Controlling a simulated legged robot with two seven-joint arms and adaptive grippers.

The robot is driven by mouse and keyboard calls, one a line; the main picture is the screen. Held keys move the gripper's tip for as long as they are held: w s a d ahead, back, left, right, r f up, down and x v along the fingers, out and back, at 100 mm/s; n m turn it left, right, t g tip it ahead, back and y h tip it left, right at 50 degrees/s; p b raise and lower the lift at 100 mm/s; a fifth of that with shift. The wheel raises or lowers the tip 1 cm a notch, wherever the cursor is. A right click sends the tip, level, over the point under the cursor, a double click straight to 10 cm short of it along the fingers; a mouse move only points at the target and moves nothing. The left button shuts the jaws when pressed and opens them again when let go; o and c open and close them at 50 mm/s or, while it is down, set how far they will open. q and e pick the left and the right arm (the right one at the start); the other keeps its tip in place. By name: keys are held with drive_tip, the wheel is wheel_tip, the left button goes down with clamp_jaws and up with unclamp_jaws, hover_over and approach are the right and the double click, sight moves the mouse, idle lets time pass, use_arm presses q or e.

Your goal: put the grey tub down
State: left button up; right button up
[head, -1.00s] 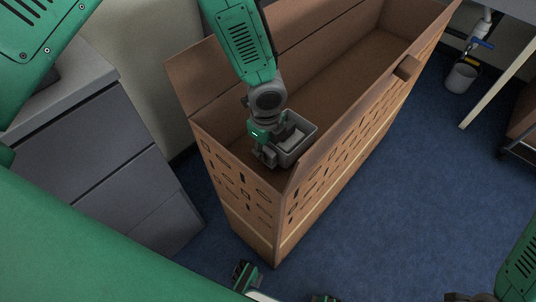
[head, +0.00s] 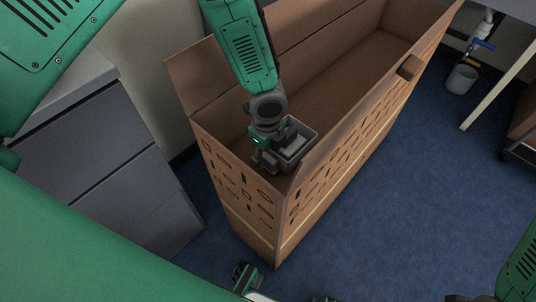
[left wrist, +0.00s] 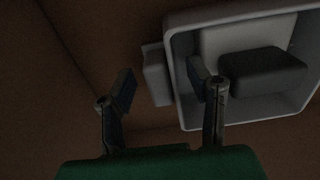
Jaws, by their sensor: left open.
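The grey tub (head: 302,155) is low inside the near end of the large cardboard box (head: 345,130). In the left wrist view the tub (left wrist: 184,112) has a pale block and a dark grey block in it, and a tab on its left side. My left gripper (head: 264,163) is at the tub's left side. In the left wrist view the open fingers of the left gripper (left wrist: 158,88) are apart, one over the tub's near wall and one outside it over brown cardboard. Whether the tub's base touches the box floor is hidden.
A grey drawer cabinet (head: 95,160) stands left of the box. The box's high walls surround the gripper; its far part is empty. A small bucket (head: 461,78) stands at the far right. Blue floor (head: 400,220) is clear right of the box. Dark gripper-like parts show at the bottom edge.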

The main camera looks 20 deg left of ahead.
use_arm(q)
wheel_tip(320, 180, up, 12)
drive_tip(key=p, duration=0.2)
drive_tip(key=shift+f, duration=0.2)
drive_tip(key=shift+p, duration=0.3)
